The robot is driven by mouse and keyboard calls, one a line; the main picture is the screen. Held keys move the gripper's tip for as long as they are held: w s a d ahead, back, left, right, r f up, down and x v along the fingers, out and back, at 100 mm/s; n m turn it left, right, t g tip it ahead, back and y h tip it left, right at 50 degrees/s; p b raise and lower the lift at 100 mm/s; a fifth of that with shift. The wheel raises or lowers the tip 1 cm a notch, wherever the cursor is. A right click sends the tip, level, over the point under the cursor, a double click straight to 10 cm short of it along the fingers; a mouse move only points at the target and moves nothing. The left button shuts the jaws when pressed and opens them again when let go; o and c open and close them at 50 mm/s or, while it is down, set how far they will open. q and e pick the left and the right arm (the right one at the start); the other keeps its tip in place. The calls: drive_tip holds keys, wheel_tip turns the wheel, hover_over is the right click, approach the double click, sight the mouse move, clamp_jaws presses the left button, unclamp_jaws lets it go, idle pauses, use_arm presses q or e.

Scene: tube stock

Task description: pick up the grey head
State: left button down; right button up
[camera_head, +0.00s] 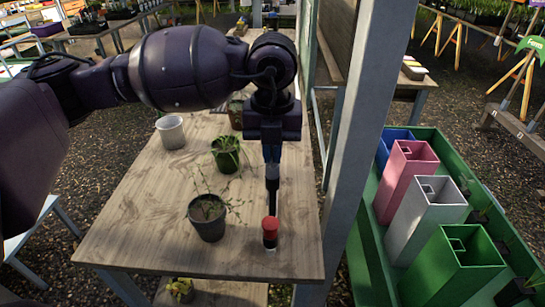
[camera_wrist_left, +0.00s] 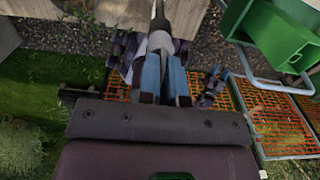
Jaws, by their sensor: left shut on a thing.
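My left gripper (camera_head: 272,160) points down over the right part of the wooden table. In the left wrist view its blue fingers (camera_wrist_left: 163,78) are shut on a light grey piece, the grey head (camera_wrist_left: 160,42). A dark rod runs on beyond it. In the head view the head is mostly hidden by the fingers, and a narrow black shaft shows below them. A red-topped dark piece (camera_head: 270,226) shows at the shaft's lower end near the table's front edge. I cannot tell whether it is joined to the shaft. My right gripper is not in view.
Potted plants (camera_head: 208,215) (camera_head: 226,154) and a white pot (camera_head: 171,131) stand left of the gripper on the table (camera_head: 135,225). A grey post (camera_head: 357,140) rises at its right. Beyond, a green crate (camera_head: 369,240) holds blue, pink, white and green square tubes.

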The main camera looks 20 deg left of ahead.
use_arm(q)
drive_tip(key=shift+r, duration=0.35)
wheel_tip(320, 180, up, 19)
drive_tip(key=shift+r+p, duration=0.15)
drive_tip(key=shift+p, duration=0.3)
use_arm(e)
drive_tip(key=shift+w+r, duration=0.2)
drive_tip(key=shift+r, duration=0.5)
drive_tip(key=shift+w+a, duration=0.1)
use_arm(q)
drive_tip(key=shift+r, duration=0.15)
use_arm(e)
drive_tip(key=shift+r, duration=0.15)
use_arm(q)
wheel_tip(320, 180, up, 5)
drive_tip(key=p, duration=0.3)
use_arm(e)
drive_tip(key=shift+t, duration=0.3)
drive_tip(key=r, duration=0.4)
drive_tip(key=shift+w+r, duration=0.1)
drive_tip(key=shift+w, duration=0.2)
